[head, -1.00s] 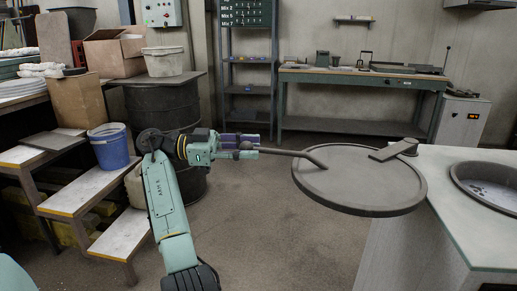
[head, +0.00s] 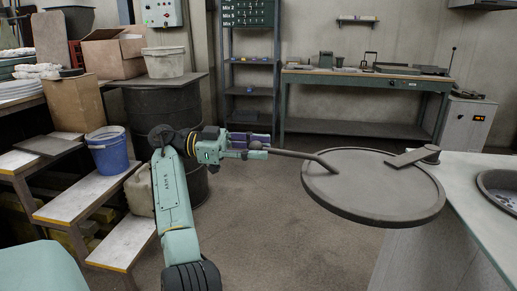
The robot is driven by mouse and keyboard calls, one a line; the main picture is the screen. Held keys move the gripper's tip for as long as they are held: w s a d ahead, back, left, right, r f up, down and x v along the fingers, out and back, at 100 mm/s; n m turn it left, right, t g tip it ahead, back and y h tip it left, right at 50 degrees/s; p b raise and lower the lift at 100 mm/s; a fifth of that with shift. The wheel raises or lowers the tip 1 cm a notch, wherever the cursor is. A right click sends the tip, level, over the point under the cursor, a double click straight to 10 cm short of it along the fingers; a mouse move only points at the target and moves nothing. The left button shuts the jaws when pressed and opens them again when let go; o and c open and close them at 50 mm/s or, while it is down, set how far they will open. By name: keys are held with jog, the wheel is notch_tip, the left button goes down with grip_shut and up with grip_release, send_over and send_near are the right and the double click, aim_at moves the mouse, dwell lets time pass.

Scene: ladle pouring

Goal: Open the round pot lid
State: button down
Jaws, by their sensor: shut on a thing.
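The round grey pot lid (head: 375,190) hangs out level beyond the left edge of the counter, over the floor. A hinge arm (head: 413,157) joins its far right side to the counter's corner. The lid's long dark handle (head: 295,155) runs left from its top. My gripper (head: 262,152) is shut on the outer end of this handle, left of the lid. The fingertips are small and partly hidden by the handle. The round pot opening (head: 498,187) in the counter is uncovered and cut off by the right picture edge.
The pale counter (head: 465,190) stands at right. Steps (head: 85,195) with a blue bucket (head: 108,149) and a dark drum (head: 165,110) stand at left. A workbench (head: 360,85) and a shelf rack (head: 250,75) line the back wall. The floor in the middle is clear.

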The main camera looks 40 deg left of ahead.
jog(key=shift+w+d+f, duration=0.1)
jog(key=c, duration=1.2)
grip_release()
notch_tip(320, 180, up, 10)
jog(key=shift+r, duration=0.1)
